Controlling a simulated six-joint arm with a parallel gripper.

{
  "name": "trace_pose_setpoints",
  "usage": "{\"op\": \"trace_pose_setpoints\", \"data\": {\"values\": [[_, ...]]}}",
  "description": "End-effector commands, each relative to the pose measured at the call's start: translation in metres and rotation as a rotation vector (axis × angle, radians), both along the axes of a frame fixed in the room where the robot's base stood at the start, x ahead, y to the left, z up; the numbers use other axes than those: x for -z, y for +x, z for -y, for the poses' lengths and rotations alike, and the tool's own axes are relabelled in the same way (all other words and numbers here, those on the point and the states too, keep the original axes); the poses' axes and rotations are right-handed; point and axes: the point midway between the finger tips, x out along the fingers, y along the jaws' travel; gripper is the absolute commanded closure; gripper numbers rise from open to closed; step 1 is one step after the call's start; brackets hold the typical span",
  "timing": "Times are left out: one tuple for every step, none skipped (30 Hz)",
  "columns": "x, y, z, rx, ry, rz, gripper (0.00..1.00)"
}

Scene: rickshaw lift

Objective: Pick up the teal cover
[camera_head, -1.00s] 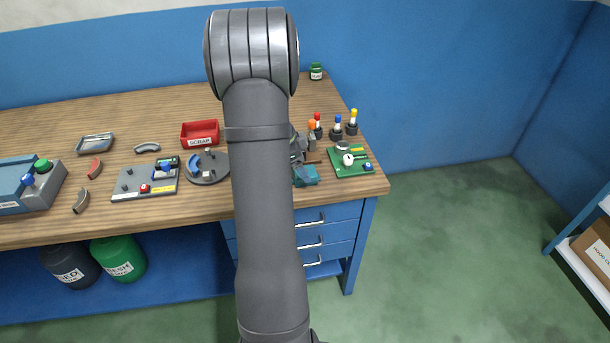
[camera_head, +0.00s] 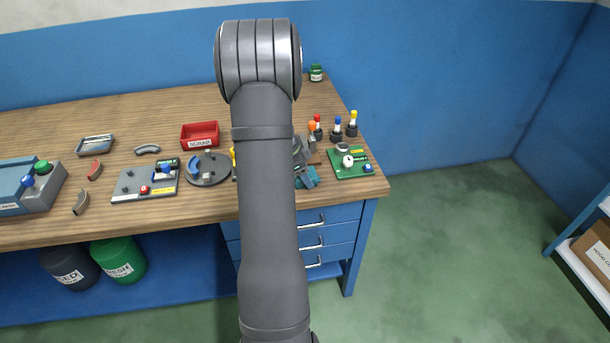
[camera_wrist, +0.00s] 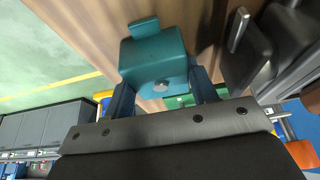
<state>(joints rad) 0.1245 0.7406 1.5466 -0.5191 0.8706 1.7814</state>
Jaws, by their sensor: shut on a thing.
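The teal cover (camera_wrist: 155,50) is a boxy piece with a small tab on one side and a round light spot on its near face. In the wrist view it sits between the two fingers of my gripper (camera_wrist: 163,88), which are shut on it from both sides. In the head view the teal cover (camera_head: 308,178) shows only in part beside my arm, near the bench's front edge. My gripper (camera_head: 301,155) is partly hidden behind my arm there. I cannot tell whether the cover touches the bench.
A green board (camera_head: 350,170) lies right of the cover. Red, blue (camera_head: 337,130) and yellow-topped tools stand behind it. A round grey fixture (camera_head: 208,176) lies left of my arm, with a red scrap tray (camera_head: 200,133) behind. A grey part (camera_wrist: 248,55) stands close to the cover.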

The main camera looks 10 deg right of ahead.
Motion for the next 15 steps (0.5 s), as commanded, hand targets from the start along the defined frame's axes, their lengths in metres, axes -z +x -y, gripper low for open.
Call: {"op": "trace_pose_setpoints", "data": {"values": [[-0.002, 0.0, 0.0, 0.001, 0.0, 0.001, 0.71], [-0.003, 0.001, 0.0, 0.0, 0.0, 0.002, 0.71], [-0.006, 0.001, 0.0, 0.0, 0.0, 0.002, 0.71], [-0.008, 0.001, 0.0, 0.0, -0.001, 0.002, 0.71], [-0.011, 0.001, 0.0, 0.001, -0.001, 0.003, 0.71], [-0.016, 0.001, 0.0, 0.001, -0.001, 0.003, 0.71], [-0.02, 0.001, 0.0, 0.001, -0.001, 0.004, 0.71], [-0.026, 0.001, 0.0, 0.0, -0.001, 0.004, 0.71], [-0.033, 0.001, 0.0, 0.0, -0.001, 0.004, 0.71], [-0.04, 0.001, 0.0, 0.001, -0.001, 0.005, 0.71], [-0.046, -0.001, 0.002, 0.002, 0.0, 0.005, 0.71], [-0.049, -0.01, 0.01, 0.004, 0.0, 0.003, 0.71], [-0.054, -0.015, 0.015, 0.005, 0.0, 0.003, 0.71], [-0.057, -0.02, 0.02, 0.005, 0.0, 0.003, 0.71], [-0.063, -0.026, 0.027, 0.005, 0.0, 0.004, 0.71]]}}
